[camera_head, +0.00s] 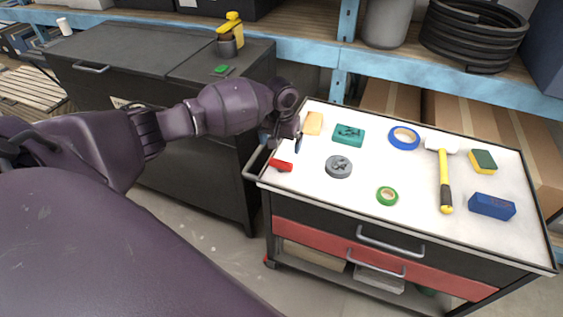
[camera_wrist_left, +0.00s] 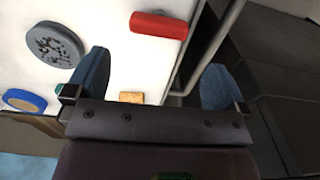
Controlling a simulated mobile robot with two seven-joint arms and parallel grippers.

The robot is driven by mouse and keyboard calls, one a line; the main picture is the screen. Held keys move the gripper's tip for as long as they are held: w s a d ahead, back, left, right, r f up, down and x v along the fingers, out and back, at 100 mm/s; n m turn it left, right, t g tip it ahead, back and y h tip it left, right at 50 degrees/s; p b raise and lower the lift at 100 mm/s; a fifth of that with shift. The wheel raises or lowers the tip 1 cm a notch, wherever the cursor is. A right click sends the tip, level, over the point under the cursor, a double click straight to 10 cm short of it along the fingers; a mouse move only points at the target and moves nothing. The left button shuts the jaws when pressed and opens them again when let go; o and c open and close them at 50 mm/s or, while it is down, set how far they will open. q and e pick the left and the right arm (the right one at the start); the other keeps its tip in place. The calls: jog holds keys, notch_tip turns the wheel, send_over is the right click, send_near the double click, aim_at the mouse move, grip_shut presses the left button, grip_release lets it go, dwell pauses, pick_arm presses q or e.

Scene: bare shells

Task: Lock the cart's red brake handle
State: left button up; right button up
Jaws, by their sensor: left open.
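The red brake handle (camera_head: 280,165) is a short red bar at the left edge of the white-topped cart (camera_head: 300,188). In the left wrist view the red bar (camera_wrist_left: 158,25) lies ahead of the fingertips, on the white surface beside the metal rail. My left gripper (camera_head: 283,147) is open and empty just behind the bar, at the cart's left edge. In the left wrist view its two blue fingers (camera_wrist_left: 157,64) are spread wide, apart from the bar. My arm comes in from the left over the floor. My right gripper is out of view.
A grey disc (camera_head: 339,167), green tape (camera_head: 387,196), blue tape (camera_head: 404,138), a hammer (camera_head: 444,178) and a blue block (camera_head: 491,206) lie on the cart. A metal push rail (camera_head: 253,165) runs along its left side. A dark cabinet (camera_head: 120,60) stands behind my arm.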

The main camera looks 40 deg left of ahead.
aim_at(281, 161)
pick_arm(q)
notch_tip(281, 161, down, 8)
jog(key=shift+r+b, duration=0.1)
jog(key=shift+b, duration=0.75)
jog(key=shift+f, duration=0.3)
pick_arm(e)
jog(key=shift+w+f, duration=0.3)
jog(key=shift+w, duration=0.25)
